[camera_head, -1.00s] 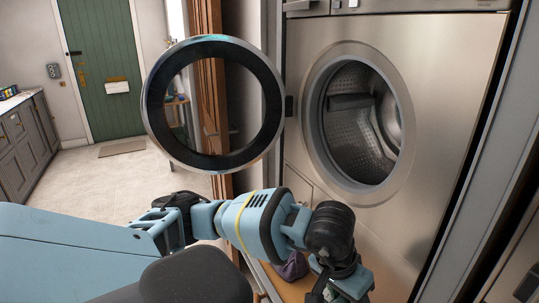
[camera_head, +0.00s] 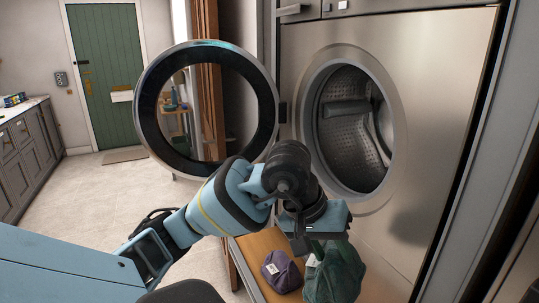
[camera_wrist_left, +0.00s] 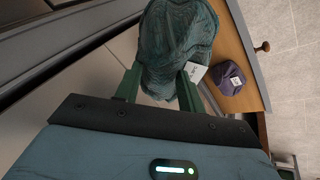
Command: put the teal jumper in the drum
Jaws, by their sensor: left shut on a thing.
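The teal jumper (camera_head: 336,274) is a crumpled dark green-teal bundle with a white tag, low in the head view and cut off by its bottom edge. My left gripper (camera_head: 325,240) is shut on it, below and in front of the drum opening. In the left wrist view the jumper (camera_wrist_left: 178,40) bulges out between and beyond the two green fingers. The drum (camera_head: 350,125) is a perforated metal cavity in the washing machine; its visible part looks empty. My right gripper is not in view.
The round machine door (camera_head: 148,112) stands open to the left, its ring just behind my left arm. A purple knitted item (camera_head: 282,270) with a tag lies on the wooden bench (camera_head: 256,243). The green house door (camera_head: 105,75) is far off across clear floor.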

